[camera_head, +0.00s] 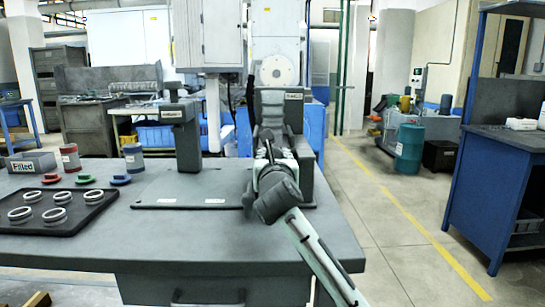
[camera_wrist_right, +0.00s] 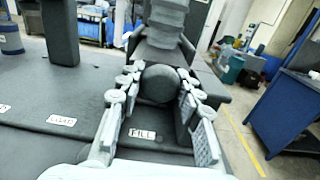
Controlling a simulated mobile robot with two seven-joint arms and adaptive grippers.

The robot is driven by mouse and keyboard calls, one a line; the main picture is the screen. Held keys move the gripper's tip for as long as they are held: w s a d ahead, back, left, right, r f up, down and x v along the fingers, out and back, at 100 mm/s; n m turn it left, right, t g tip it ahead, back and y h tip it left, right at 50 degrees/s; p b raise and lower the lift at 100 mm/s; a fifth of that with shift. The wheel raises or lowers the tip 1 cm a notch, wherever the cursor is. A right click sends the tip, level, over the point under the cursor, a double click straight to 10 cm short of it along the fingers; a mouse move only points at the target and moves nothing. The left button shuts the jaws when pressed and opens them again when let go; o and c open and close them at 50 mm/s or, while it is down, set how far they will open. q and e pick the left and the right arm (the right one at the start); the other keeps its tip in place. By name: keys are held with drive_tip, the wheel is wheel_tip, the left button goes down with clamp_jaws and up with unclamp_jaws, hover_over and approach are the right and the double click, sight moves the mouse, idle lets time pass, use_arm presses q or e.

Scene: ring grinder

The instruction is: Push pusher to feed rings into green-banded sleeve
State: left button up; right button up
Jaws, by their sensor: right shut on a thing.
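My right gripper (camera_head: 271,160) reaches over the worktable to the machine stand at its right. In the right wrist view its two fingers (camera_wrist_right: 159,88) are shut around a dark round knob (camera_wrist_right: 160,83), which looks like the pusher's end. Behind the knob stands the ribbed grey stand (camera_wrist_right: 166,22). The green-banded sleeve cannot be made out in either view; the stand and my gripper cover that area. Several pale rings (camera_head: 54,216) lie on a dark tray (camera_head: 88,222) at the left. My left gripper is not in view.
A red-banded sleeve (camera_head: 70,158) and a blue-banded sleeve (camera_head: 134,158) stand at the back left. Red, green (camera_head: 84,179) and blue caps lie before them, beside a "Filled" box (camera_head: 31,162). A dark post (camera_head: 187,140) rises left of the stand. The table's front middle (camera_head: 190,245) is clear.

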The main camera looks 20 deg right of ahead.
sight(274, 145)
drive_tip(key=shift+x, duration=2.65)
drive_tip(key=shift+c, duration=0.4)
drive_tip(key=shift+r, duration=0.1)
drive_tip(key=shift+s, duration=0.2)
drive_tip(key=shift+v, duration=2.85)
drive_tip(key=shift+o, duration=0.2)
drive_tip(key=shift+s+a, duration=0.2)
drive_tip(key=shift+s, duration=0.05)
drive_tip(key=o, duration=1.1)
drive_tip(key=shift+s, duration=0.15)
drive_tip(key=shift+s, duration=0.1)
